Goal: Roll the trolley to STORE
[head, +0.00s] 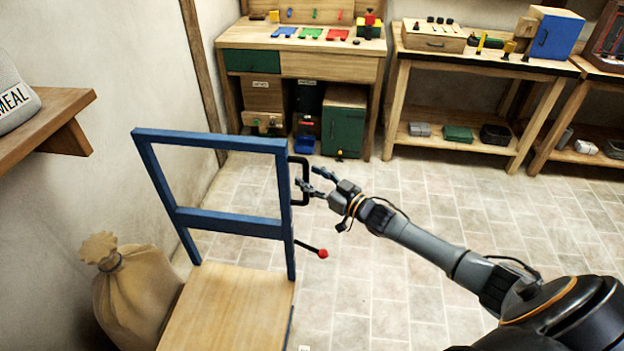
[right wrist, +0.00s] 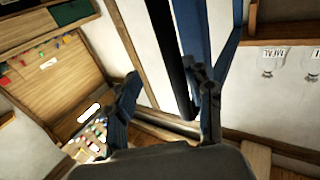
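The trolley has a blue upright frame (head: 228,222) and a pale wooden deck (head: 232,305), at the lower left in the head view. A black handle (head: 305,181) sticks out from the frame's right post, with a red-knobbed lever (head: 322,253) below it. My right gripper (head: 313,182) is at this handle with its fingers apart. In the right wrist view the fingers of my right gripper (right wrist: 168,98) are spread, and a dark bar (right wrist: 172,55) runs down between them without visible grip. My left gripper is not in view. I see no STORE marking.
A tied sack (head: 137,290) stands by the wall, left of the trolley. A wall shelf (head: 45,122) holds a sack marked MEAL (head: 14,98). Workbenches (head: 300,62) line the back wall. The tiled floor (head: 420,200) between them and my right arm is clear.

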